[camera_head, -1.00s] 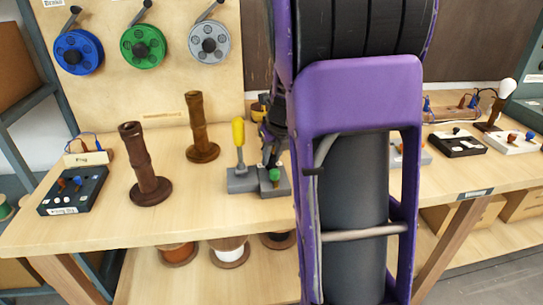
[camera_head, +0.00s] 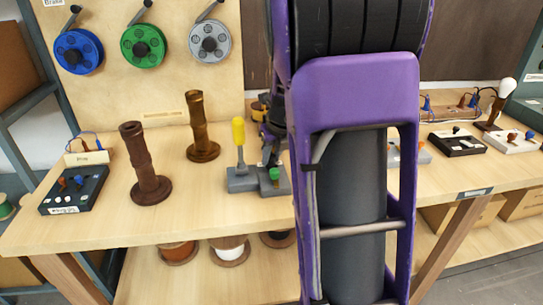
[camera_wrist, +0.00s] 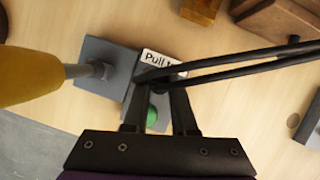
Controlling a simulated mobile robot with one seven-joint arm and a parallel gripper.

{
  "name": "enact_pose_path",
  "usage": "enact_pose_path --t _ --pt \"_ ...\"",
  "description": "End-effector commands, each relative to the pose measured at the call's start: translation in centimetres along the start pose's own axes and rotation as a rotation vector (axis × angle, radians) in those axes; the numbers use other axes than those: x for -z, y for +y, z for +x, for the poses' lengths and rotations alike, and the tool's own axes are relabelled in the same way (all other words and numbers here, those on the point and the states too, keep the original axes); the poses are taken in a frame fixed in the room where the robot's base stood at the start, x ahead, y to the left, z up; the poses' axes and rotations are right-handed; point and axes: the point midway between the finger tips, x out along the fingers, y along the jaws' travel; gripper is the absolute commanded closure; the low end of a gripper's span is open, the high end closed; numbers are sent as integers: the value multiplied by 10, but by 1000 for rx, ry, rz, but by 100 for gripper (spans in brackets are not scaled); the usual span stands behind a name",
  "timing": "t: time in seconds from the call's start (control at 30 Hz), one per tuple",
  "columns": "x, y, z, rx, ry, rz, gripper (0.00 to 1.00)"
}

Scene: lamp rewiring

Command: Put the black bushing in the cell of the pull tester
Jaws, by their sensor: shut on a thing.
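The pull tester (camera_head: 242,181) is a grey block with a yellow-handled lever and a green button, on the bench left of my arm. In the wrist view the pull tester (camera_wrist: 92,50) shows its "Pull" label, partly covered by my fingers. My gripper (camera_wrist: 157,82) is shut on a small dark piece, the black bushing (camera_wrist: 158,87), largely hidden between the fingertips. In the head view my gripper (camera_head: 271,153) is low over the tester's right part, behind the green button. The tester's cell is hidden, and I cannot tell whether the bushing touches it.
Two dark rods or strands (camera_wrist: 235,67) run from the fingertips to the right. Two brown turned columns (camera_head: 147,168) stand left of the tester. A black switch box (camera_head: 73,190) is at far left. Bare bench lies in front of the tester.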

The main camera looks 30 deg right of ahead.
Motion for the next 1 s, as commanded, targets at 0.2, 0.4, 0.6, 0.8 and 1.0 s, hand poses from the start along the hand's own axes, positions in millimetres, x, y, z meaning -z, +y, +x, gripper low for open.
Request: enact_pose_path --t 0.2,0.4,0.6,0.8,1.0 --pt "1 0 2 0 1 0 100" --pt "2 0 5 0 1 0 100" --pt "3 0 7 0 1 0 100" --pt "4 0 9 0 1 0 100" --pt "4 0 9 0 0 0 43"
